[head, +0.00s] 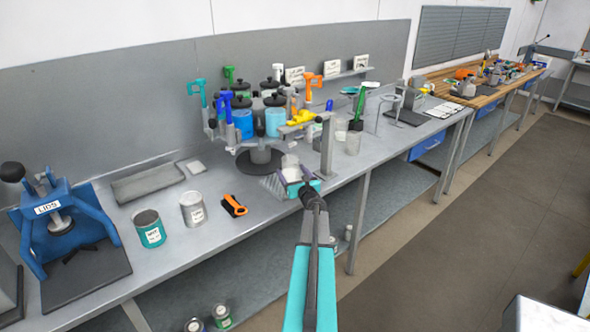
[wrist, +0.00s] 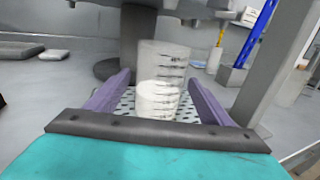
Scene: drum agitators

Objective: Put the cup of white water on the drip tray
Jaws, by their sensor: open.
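The cup of white water (wrist: 160,75) is a clear, graduated cup with white liquid in its lower part. It stands upright on the perforated drip tray (wrist: 125,103) in the wrist view. In the head view the cup (head: 290,163) shows just beyond my gripper, and the drip tray (head: 272,184) lies at the bench's front edge below the drum agitator. My gripper (wrist: 160,98) is open, with one purple finger on each side of the cup's lower part. Whether the fingers touch the cup is not clear. My gripper (head: 297,180) hides part of the tray in the head view.
The agitator carousel (head: 255,125) with coloured drums and taps stands just behind the tray. A grey upright post (head: 327,145) is close to the right. An orange-and-black tool (head: 234,205) and two paint tins (head: 149,228) stand to the left. Another clear cup (head: 352,143) is to the right.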

